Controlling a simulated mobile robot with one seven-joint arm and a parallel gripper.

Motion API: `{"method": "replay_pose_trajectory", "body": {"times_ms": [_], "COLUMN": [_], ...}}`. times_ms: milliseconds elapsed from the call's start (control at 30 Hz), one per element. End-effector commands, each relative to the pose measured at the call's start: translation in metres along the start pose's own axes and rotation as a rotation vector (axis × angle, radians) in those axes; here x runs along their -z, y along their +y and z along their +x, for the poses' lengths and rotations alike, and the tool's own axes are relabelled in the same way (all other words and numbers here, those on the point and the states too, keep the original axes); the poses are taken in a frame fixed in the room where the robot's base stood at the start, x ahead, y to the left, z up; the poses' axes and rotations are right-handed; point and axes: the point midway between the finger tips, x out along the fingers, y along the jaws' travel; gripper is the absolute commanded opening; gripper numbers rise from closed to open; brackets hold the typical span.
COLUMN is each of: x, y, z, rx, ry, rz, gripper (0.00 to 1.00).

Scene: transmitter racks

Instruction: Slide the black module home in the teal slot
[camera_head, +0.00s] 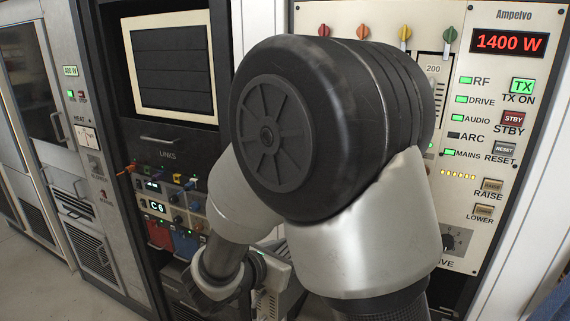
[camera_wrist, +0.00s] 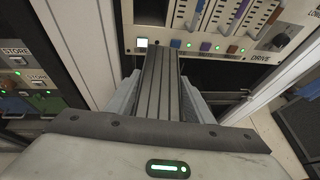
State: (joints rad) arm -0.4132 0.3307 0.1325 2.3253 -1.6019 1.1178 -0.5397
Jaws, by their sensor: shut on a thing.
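The black module (camera_wrist: 160,72) is a long, dark, ribbed block in the wrist view, running away from me toward the rack. My gripper (camera_wrist: 158,98) is shut on it, with a light grey finger on each side. The module's far end lies below the cream control panel, in front of a dark opening. I cannot tell whether it touches or enters anything. In the head view my arm covers the area, and only a light grey part of my gripper (camera_head: 274,275) shows low in the middle. I cannot make out a teal slot in either view.
A cream transmitter panel (camera_wrist: 215,30) with sliders and lights stands above the module. Left of it, the LINKS rack (camera_head: 165,185) holds knobs and several coloured units, including a red one (camera_head: 160,235) and a blue one (camera_head: 185,243). A white upright (camera_wrist: 268,85) stands at the right.

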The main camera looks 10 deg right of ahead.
Motion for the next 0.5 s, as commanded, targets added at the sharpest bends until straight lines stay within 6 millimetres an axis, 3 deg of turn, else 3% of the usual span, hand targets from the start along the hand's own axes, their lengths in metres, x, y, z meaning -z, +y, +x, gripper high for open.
{"method": "replay_pose_trajectory", "body": {"times_ms": [33, 200, 333, 500], "x": [-0.039, -0.091, -0.116, -0.13], "y": [0.001, 0.004, 0.007, 0.008], "z": [-0.019, -0.051, -0.067, -0.077], "rx": [-0.019, -0.078, -0.112, -0.133], "ry": [-0.005, -0.014, -0.025, -0.034], "rz": [-0.002, -0.029, -0.045, -0.058], "gripper": [0.0, 0.0, 0.0, 0.0]}}
